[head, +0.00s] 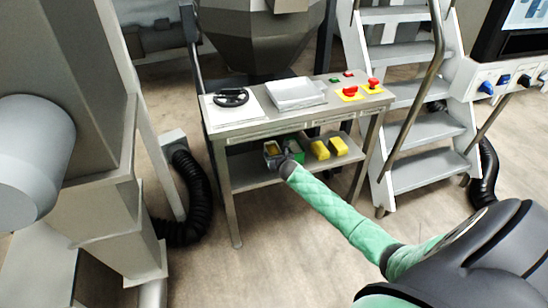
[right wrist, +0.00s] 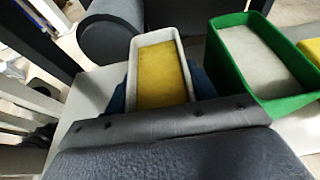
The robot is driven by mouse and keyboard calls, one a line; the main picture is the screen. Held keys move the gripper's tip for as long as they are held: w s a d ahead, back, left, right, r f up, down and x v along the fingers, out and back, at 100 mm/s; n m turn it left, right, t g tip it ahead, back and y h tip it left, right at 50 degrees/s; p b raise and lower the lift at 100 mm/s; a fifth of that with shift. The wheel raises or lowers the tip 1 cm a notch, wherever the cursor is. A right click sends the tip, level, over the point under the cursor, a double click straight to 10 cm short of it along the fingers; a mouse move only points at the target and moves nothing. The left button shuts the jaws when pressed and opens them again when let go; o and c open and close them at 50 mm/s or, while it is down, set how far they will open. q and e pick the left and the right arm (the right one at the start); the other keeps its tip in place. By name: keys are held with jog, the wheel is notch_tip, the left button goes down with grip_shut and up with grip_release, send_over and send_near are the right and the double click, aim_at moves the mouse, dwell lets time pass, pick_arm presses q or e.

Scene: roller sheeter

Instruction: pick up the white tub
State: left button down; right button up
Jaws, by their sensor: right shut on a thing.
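The white tub (right wrist: 182,66) has a pale rim and yellow contents. It is in the middle of the right wrist view, and shows small on the lower shelf level of the table in the head view (head: 272,148). My right gripper (right wrist: 160,92) is shut on it, with blue fingers on both sides of the tub. In the head view the right gripper (head: 281,160) reaches in at the left part of the shelf. The tub looks upright; whether it touches the shelf I cannot tell. My left gripper is not in view.
A green tub (right wrist: 235,80) with grey contents stands close to the right of the white tub. Yellow things (head: 320,150) lie further right on the lower shelf (head: 250,180). The tabletop above (head: 265,118) holds a tray and red buttons. Steps (head: 420,130) stand at right.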

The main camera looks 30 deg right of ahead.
jog(key=shift+r, duration=0.15)
